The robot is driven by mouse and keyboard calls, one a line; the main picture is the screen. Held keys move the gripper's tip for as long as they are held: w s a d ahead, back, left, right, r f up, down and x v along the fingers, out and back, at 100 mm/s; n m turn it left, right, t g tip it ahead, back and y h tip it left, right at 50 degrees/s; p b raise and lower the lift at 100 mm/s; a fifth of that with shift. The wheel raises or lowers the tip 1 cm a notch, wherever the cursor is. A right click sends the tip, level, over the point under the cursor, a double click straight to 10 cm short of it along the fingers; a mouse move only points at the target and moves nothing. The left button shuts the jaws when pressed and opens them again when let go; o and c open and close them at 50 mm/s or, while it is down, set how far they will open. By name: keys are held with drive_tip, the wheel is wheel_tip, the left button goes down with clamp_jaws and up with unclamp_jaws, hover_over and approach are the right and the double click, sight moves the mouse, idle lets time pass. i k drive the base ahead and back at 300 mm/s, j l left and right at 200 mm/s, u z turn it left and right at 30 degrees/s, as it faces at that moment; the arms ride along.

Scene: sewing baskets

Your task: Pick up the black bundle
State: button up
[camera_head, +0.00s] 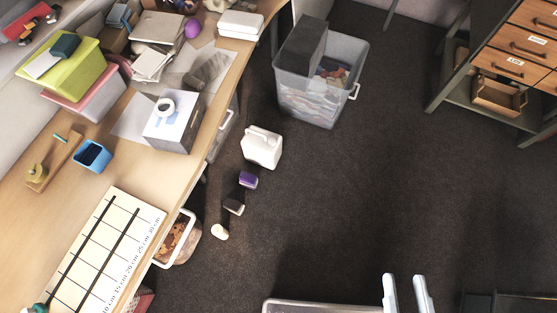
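A small black bundle (234,207) with a pale end lies on the dark carpet beside the desk, at the left of centre. It sits between a purple bundle (248,180) and a small cream-white piece (220,232), apart from both. My gripper (404,277) shows at the bottom edge, right of centre, as two pale upright fingers with a gap between them. It is open, with nothing visible between the fingers. It is well to the right of the black bundle and nearer the bottom of the picture.
A white jug (262,148) stands above the purple bundle. A grey bin (315,98) holds cloth and a dark box. The desk (160,178) runs along the left, with a white-rimmed basket (178,240) at its edge. Carpet right of the bundles is clear.

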sight(236, 207)
drive_tip(key=i+l+z, duration=0.15)
drive_tip(key=i+z, duration=0.15)
drive_tip(key=i, duration=0.65)
drive_tip(key=i+j+z, duration=0.1)
drive_tip(key=i+z, duration=0.25)
drive_tip(key=i, duration=0.6)
drive_tip(key=i+u, duration=0.35)
drive_tip(key=i+l+u, duration=0.1)
drive_tip(key=u, duration=0.3)
drive_tip(key=i+l+u, duration=0.2)
drive_tip(key=u, duration=0.15)
drive_tip(key=i+u, duration=0.1)
drive_tip(key=u, duration=3)
